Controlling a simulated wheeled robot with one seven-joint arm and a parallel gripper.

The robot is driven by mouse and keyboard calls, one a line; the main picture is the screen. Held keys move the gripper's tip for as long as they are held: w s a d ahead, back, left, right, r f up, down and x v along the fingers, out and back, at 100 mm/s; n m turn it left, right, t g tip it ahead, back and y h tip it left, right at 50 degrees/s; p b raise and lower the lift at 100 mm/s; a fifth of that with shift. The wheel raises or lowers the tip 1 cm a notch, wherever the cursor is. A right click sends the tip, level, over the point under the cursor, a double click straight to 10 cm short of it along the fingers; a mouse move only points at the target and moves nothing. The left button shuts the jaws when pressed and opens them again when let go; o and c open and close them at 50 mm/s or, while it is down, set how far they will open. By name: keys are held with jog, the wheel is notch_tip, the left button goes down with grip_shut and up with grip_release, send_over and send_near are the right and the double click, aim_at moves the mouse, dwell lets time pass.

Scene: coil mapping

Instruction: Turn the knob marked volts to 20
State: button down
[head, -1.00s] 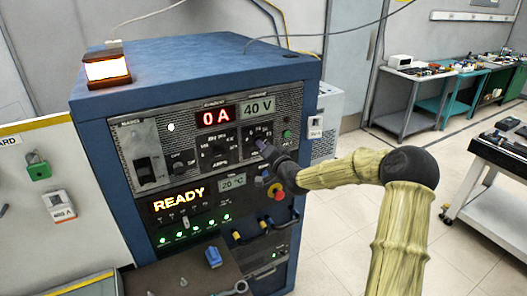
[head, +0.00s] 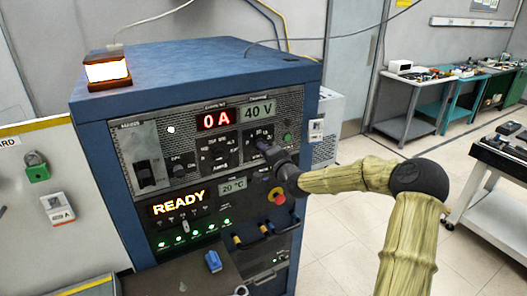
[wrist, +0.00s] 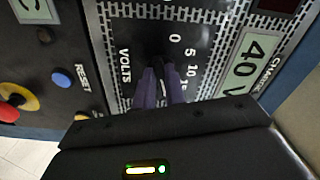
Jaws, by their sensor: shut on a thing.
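The volts knob (wrist: 158,62) is a dark knob on the black dial plate marked VOLTS, with 0, 5, 10 and 15 readable beside it in the wrist view. My gripper (wrist: 160,82) has its two purple fingers closed around the knob. The fingers hide much of it, and I cannot read where its pointer stands. In the head view my gripper (head: 264,148) is at the panel's right half and covers the knob. The display (head: 257,111) above reads 40 V.
Left of the volts dial is the amps dial (head: 218,152), under a display (head: 217,119) reading 0 A. A red stop button (head: 277,196) on yellow and a blue reset button (wrist: 62,78) sit close to my gripper. An amber lamp (head: 108,70) stands on the cabinet (head: 190,72).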

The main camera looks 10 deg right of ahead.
jog(key=c, duration=1.5)
grip_release()
jog(key=shift+o, duration=0.2)
jog(key=shift+s+d, duration=0.1)
jog(key=b+v, duration=0.3)
jog(key=v, duration=1.4)
jog(key=shift+s, duration=0.1)
